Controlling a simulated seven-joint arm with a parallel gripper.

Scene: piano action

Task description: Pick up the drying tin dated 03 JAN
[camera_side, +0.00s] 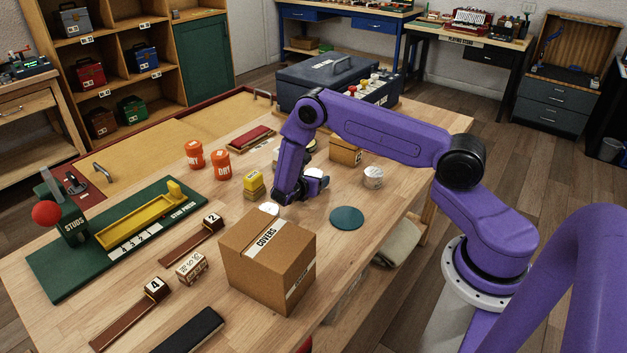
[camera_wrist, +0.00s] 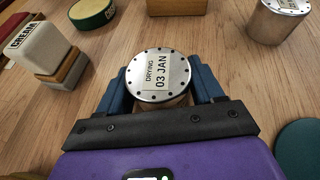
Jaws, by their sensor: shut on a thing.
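The drying tin (camera_wrist: 158,76) is a round silver tin with small dark dots around its lid and a label reading DRYING 03 JAN. In the wrist view it sits between the blue fingers of my gripper (camera_wrist: 160,92), which is shut on its sides. In the side view my gripper (camera_side: 305,184) is low over the middle of the bench, and the tin is mostly hidden by it. I cannot tell whether the tin touches the bench top. Another silver tin (camera_wrist: 283,18) stands apart; it also shows in the side view (camera_side: 373,177).
A cardboard COVERS box (camera_side: 267,262) stands close in front of my gripper. A teal disc (camera_side: 347,217) lies to its right. A wooden box (camera_side: 345,151), a yellow block (camera_side: 254,184) and two orange pots (camera_side: 221,164) stand nearby. A cream block (camera_wrist: 46,50) is left of the tin.

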